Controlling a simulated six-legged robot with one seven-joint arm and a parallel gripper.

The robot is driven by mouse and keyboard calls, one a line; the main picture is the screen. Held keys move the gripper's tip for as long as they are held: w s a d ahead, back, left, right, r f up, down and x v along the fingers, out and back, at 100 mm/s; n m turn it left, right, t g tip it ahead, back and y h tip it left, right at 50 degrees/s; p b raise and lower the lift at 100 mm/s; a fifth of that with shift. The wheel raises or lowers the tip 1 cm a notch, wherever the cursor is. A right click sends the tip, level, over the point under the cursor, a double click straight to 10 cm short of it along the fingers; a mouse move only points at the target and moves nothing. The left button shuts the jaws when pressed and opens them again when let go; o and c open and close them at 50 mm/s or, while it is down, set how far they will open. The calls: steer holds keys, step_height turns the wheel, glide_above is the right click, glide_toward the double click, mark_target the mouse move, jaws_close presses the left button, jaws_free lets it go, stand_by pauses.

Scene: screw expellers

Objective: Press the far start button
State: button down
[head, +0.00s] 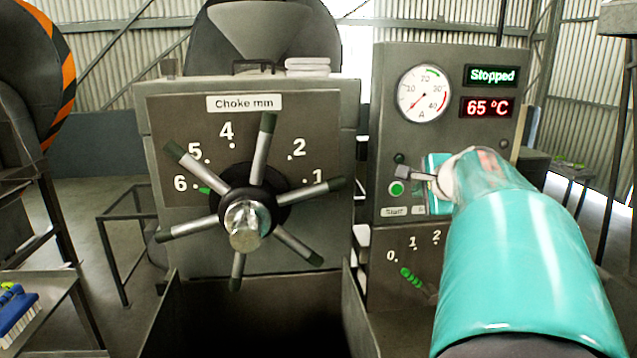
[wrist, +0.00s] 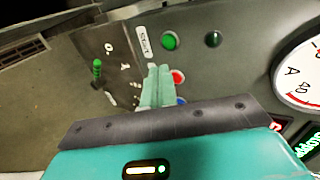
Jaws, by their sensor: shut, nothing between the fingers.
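In the head view my arm comes in from the lower right and covers the panel just right of the button. I cannot tell the gap between fingertips and panel.
A red button (wrist: 178,76) and a blue button (wrist: 181,100) lie beside my fingers. A dark lamp (wrist: 213,39) is near the green button. The display (head: 491,75) reads "Stopped". A green-handled selector (head: 411,278) sits below. The spoked choke wheel (head: 245,205) stands left.

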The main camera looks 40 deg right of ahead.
mark_target(398, 189)
steer(key=x, duration=0.3)
steer(key=r+x, duration=0.1)
steer(key=x, duration=0.4)
steer(key=shift+w+d, duration=0.3)
steer(key=shift+w, duration=0.3)
steer(key=shift+w+d+r, duration=0.1)
steer(key=shift+w+d, duration=0.05)
steer(key=shift+w, duration=0.15)
